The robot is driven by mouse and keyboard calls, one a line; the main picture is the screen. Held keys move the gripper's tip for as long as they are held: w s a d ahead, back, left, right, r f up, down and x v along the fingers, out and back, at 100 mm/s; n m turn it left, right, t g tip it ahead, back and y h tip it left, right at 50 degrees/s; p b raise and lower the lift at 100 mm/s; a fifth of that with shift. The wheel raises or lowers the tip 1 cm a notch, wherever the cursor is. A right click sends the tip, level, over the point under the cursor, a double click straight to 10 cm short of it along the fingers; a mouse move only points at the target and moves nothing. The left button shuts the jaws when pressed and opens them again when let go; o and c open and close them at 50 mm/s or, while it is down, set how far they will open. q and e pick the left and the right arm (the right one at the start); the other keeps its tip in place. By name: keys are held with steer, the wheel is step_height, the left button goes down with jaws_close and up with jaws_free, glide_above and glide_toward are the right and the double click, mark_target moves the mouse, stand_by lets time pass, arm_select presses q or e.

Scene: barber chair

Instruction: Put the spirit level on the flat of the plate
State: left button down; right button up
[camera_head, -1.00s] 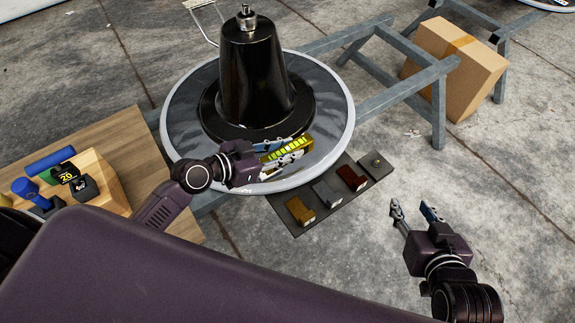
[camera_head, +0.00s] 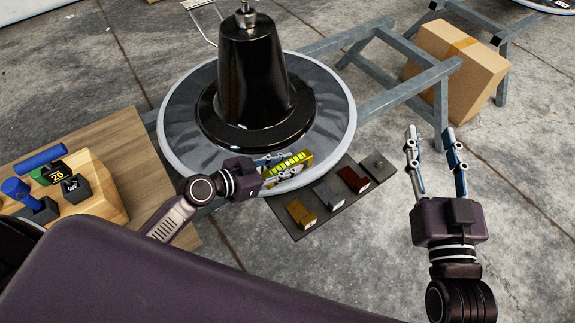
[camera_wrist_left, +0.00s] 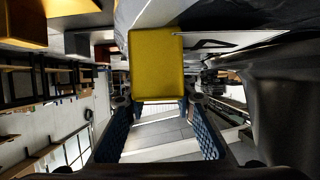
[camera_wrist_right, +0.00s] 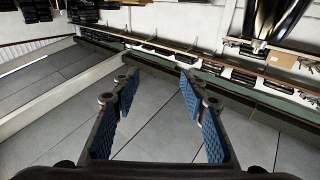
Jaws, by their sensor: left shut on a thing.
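The yellow spirit level (camera_head: 294,163) is in my left gripper (camera_head: 284,168), at the near right part of the round grey plate (camera_head: 185,120) in the head view. My left gripper is shut on it. The level's yellow end (camera_wrist_left: 156,65) fills the middle of the left wrist view between the fingers. I cannot tell whether the level touches the plate. A black cone-shaped column (camera_head: 255,75) stands on the middle of the plate. My right gripper (camera_head: 437,135) is open and empty, right of the plate; its spread fingers also show in the right wrist view (camera_wrist_right: 155,95).
A dark mat (camera_head: 300,225) with several small blocks lies just below the plate. A wooden table (camera_head: 130,140) with blue tools and a wooden block is at left. Grey trestles (camera_head: 410,85) and a cardboard box (camera_head: 455,65) stand at the back right.

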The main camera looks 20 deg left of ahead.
steer(key=shift+r, duration=0.15)
arm_select(q)
steer(key=shift+f, duration=0.1)
steer(key=c, duration=1.6)
jaws_free()
arm_select(e)
steer(key=shift+s+r+t, duration=0.1)
steer(key=shift+r+t, duration=0.3)
steer(key=shift+r, duration=0.25)
